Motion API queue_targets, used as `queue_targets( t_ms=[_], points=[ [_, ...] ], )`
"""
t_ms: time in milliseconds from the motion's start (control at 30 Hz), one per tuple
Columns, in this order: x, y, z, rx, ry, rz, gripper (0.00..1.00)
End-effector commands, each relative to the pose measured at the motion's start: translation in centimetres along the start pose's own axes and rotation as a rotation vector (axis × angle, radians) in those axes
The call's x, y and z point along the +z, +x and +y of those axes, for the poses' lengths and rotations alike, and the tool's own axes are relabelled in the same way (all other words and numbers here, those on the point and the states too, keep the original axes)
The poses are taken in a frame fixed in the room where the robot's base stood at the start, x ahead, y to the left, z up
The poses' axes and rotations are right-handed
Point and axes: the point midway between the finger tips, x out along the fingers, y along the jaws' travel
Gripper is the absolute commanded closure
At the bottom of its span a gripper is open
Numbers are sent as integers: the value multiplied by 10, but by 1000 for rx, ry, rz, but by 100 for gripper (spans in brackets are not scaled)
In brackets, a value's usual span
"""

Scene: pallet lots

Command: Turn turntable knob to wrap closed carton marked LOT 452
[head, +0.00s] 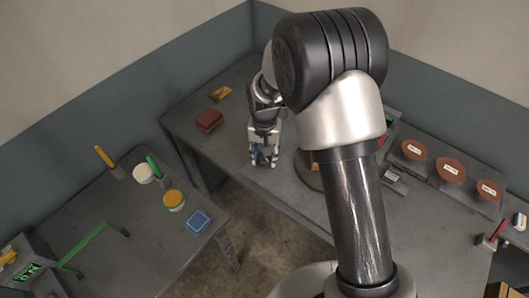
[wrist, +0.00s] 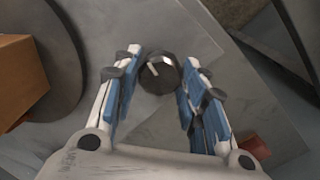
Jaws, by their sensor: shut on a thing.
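The turntable knob (wrist: 160,73) is black and round, with a white line on its top. In the wrist view it sits between the fingertips of my gripper (wrist: 158,78). My gripper is shut on the knob. In the head view my gripper (head: 263,160) points down at the table, and the knob is hidden there. The dark round turntable (wrist: 68,62) lies left of the knob in the wrist view. A brown carton (wrist: 18,78) stands on it, cut off by the picture edge. I see no LOT marking on it. In the head view my arm hides most of both.
A dark red box (head: 209,120) and a gold-coloured block (head: 220,93) lie left of my gripper on the table. Several brown round labelled things, one of them here (head: 452,170), stand at the right. The left table holds a blue tray (head: 199,222) and small containers.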

Motion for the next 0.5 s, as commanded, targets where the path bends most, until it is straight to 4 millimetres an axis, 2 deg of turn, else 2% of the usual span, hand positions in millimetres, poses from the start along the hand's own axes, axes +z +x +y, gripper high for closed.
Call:
queue_targets(
  t_ms=[500],
  points=[
    [0,-1,0,0,-488,1,85]
  ],
)
